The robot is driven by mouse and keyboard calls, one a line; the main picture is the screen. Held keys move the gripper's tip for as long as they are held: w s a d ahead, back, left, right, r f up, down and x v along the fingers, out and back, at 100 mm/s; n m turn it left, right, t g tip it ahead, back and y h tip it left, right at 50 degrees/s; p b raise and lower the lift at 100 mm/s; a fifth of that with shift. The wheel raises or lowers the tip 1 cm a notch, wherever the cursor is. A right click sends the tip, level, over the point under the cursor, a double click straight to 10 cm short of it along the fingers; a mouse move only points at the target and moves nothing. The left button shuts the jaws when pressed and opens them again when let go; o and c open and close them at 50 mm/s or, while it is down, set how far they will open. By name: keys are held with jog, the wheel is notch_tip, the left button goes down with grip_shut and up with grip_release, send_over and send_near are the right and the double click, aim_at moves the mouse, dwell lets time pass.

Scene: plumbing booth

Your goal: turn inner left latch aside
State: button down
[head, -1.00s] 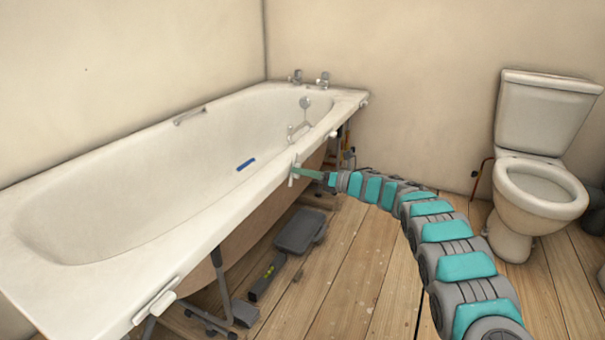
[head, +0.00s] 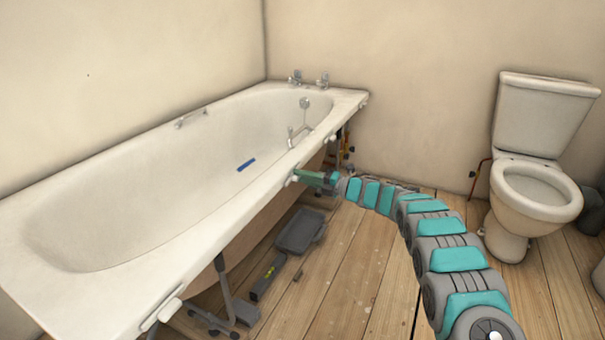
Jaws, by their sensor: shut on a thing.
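The bath (head: 150,225) has small white latches along its front rim. The inner left latch (head: 291,179) is a small white piece at the middle of that rim. My gripper (head: 302,176) reaches it from the right and is shut on it. The jaws hide part of the latch, and it now lies along the rim rather than upright. Another latch (head: 161,313) lies along the rim at the near left end. A further small latch (head: 333,138) shows beyond my gripper.
Under the bath are a grey tray (head: 300,232), a spirit level (head: 267,278) and metal legs (head: 222,280). A toilet (head: 536,200) stands at the right. The wooden floor (head: 345,265) between is mostly clear. A blue object (head: 246,165) lies in the bath.

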jog(key=shift+m+p, duration=0.55)
jog(key=shift+m, duration=0.55)
jog(key=c, duration=0.8)
grip_release()
jog(key=shift+d, duration=0.1)
jog(key=v, duration=0.7)
jog(key=shift+d, duration=0.3)
jog(key=shift+s, duration=0.1)
